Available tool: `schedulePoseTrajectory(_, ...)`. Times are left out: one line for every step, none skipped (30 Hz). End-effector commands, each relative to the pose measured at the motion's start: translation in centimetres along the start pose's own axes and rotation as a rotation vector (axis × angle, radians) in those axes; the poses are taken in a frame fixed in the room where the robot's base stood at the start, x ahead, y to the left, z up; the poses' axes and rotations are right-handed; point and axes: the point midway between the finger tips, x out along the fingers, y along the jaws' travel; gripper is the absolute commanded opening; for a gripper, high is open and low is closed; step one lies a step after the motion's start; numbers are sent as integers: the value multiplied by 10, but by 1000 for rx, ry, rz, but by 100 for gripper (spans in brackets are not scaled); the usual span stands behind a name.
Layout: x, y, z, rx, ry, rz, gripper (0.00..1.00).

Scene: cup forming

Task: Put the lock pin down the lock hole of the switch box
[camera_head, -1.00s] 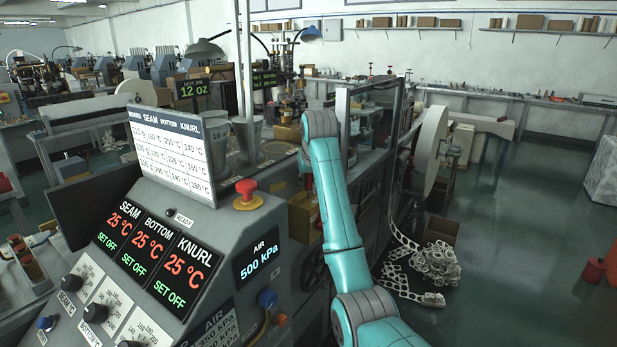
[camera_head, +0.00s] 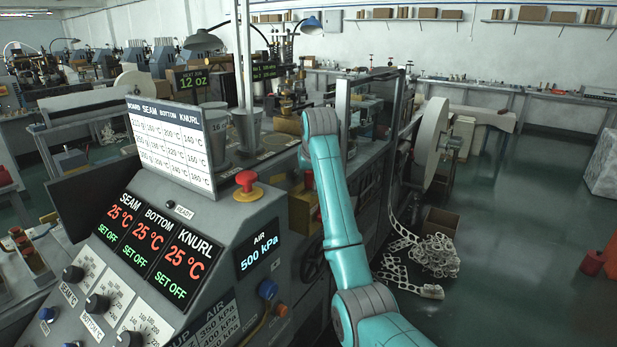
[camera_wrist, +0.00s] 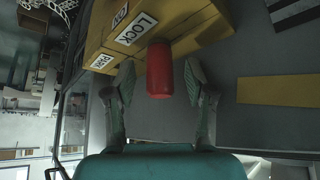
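The lock pin, a red cylinder (camera_wrist: 159,72), shows in the wrist view between the fingers of my gripper (camera_wrist: 160,82). My gripper is open, with a visible gap between each finger and the pin. The far end of the pin overlaps the yellow switch box (camera_wrist: 205,28), beside its white LOCK label. I cannot tell whether the pin is in the lock hole; the hole is not visible. In the head view the switch box (camera_head: 299,214) is partly hidden behind my arm, with small red parts beside the arm. My gripper is hidden there.
The control console (camera_head: 225,215) with a red stop button (camera_head: 247,187) stands left of my arm. A framed glass guard (camera_head: 365,110) stands behind it. White scrap strip (camera_head: 435,257) lies on the floor at right, near a cardboard box (camera_head: 441,221). A yellow strip (camera_wrist: 278,90) lies right of my gripper.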

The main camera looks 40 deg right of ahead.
Motion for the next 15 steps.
schedulePoseTrajectory(0, 0, 0, 0, 0, 0, 55)
schedulePoseTrajectory(0, 0, 0, 0, 0, 0, 55)
schedulePoseTrajectory(0, 0, 0, 0, 0, 0, 55)
schedulePoseTrajectory(0, 0, 0, 0, 0, 0, 55)
schedulePoseTrajectory(0, 0, 0, 0, 0, 0, 55)
schedulePoseTrajectory(0, 0, 0, 0, 0, 0, 55)
schedulePoseTrajectory(-1, 0, 0, 0, 0, 0, 55)
schedulePoseTrajectory(-3, 0, 0, 0, 1, 0, 55)
schedulePoseTrajectory(-6, 0, -1, 0, 2, 0, 55)
schedulePoseTrajectory(-9, 0, -1, 0, 2, 0, 55)
schedulePoseTrajectory(-13, 0, -1, 0, 3, 0, 55)
schedulePoseTrajectory(-18, 0, -1, 0, 3, 0, 55)
schedulePoseTrajectory(-23, 0, -1, 0, 4, 0, 55)
schedulePoseTrajectory(-28, 0, -1, 0, 4, 0, 55)
schedulePoseTrajectory(-35, 0, -1, 0, 5, 0, 55)
